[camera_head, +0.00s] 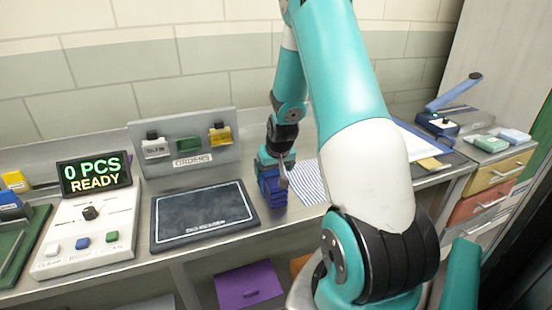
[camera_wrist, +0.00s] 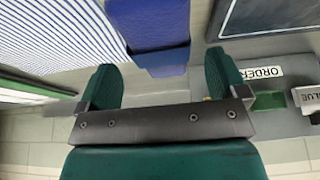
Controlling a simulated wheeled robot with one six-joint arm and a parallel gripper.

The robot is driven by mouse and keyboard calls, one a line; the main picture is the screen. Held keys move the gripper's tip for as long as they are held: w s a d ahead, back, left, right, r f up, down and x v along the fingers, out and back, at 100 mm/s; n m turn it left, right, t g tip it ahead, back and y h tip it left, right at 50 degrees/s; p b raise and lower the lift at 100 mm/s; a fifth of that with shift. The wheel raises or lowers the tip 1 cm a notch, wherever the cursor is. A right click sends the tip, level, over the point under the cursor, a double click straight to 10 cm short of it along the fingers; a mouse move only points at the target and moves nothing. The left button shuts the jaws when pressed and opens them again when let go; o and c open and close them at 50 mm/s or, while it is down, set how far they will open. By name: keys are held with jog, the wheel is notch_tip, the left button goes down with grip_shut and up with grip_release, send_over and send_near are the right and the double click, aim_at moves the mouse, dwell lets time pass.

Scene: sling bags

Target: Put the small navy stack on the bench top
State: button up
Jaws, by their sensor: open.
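The small navy stack (camera_head: 271,188) stands on the bench top (camera_head: 240,236), between the dark mat and the striped cloth in the head view. In the wrist view, the blue-navy stack (camera_wrist: 150,28) lies at the top, between and just ahead of the fingertips. My gripper (camera_head: 276,162) is directly at the stack's upper end in the head view and partly hides it. In the wrist view, my gripper (camera_wrist: 162,66) is open, with a visible gap between each green finger and the stack.
A dark mat (camera_head: 203,216) lies to the left, below an orders rack (camera_head: 185,140). A control box with a display (camera_head: 95,172) stands farther left. A striped cloth (camera_head: 307,183) lies right of the stack. A blue-handled press (camera_head: 440,120) stands at the far right.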

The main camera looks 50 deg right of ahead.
jog(key=v, duration=0.8)
jog(key=a+r+n+y, duration=0.2)
jog(key=a+r+n, duration=0.15)
jog(key=a, duration=0.95)
jog(key=a+r+n+y, duration=0.3)
jog(key=a+r, duration=0.1)
jog(key=a, duration=0.8)
jog(key=s+a+r+n+g, duration=0.2)
jog(key=s+a+n, duration=0.1)
jog(key=s+a, duration=0.4)
jog(key=s+a+r+n+g+y, duration=0.1)
jog(key=s+a+r+n+g, duration=0.1)
jog(key=s+a+n, duration=0.2)
jog(key=s+a, duration=0.3)
jog(key=s, duration=0.2)
jog(key=shift+s+r+y+b, duration=0.25)
jog(key=shift+r+y+b, duration=0.05)
jog(key=shift+r+b, duration=0.05)
jog(key=shift+a, duration=0.15)
